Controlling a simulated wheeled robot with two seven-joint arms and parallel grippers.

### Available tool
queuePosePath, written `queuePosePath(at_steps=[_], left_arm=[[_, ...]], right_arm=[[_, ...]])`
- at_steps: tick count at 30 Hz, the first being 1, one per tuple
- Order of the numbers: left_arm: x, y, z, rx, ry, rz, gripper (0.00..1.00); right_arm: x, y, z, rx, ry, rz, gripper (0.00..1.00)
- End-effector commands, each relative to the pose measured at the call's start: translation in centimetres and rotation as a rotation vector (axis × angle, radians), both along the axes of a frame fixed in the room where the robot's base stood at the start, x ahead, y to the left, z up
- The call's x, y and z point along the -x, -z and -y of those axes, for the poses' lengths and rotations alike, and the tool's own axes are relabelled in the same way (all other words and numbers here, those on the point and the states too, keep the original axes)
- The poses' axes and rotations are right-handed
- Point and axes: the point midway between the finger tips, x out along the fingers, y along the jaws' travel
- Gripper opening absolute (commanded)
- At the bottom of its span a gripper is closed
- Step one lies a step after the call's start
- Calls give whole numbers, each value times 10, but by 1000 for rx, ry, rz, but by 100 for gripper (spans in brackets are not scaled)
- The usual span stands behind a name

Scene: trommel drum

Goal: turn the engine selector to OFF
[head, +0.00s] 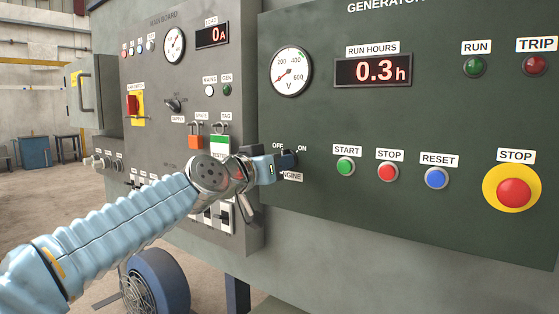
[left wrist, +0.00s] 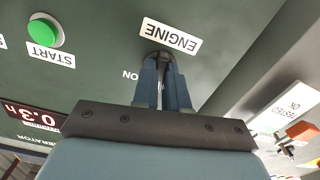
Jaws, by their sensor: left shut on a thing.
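The engine selector (left wrist: 160,57) is a small dark knob on the green generator panel, mostly hidden by my fingers. Its ENGINE label (left wrist: 171,36) and the ON mark (left wrist: 130,75) show in the left wrist view. In the head view the OFF mark (head: 277,146) is left of the knob and the ON mark (head: 302,148) right of it. My left gripper (head: 288,160) is at the panel, its fingers closed around the knob; it also shows in the left wrist view (left wrist: 162,72). I cannot tell which mark the knob points to. My right gripper is not in view.
Right of the selector are the green START button (head: 345,167), red STOP button (head: 388,173), blue RESET button (head: 436,178) and large red emergency STOP (head: 513,193). The grey main board (head: 150,80) with switches and an orange padlock (head: 195,142) stands at left.

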Motion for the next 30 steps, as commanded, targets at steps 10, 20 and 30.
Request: queuePosePath(at_steps=[10,20,30], left_arm=[[0,0,0,254,-1,-187,0],[0,0,1,428,0,-315,0],[0,1,1,501,0,-368,0]], right_arm=[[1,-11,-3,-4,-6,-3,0],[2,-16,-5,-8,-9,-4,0],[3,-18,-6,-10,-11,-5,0]])
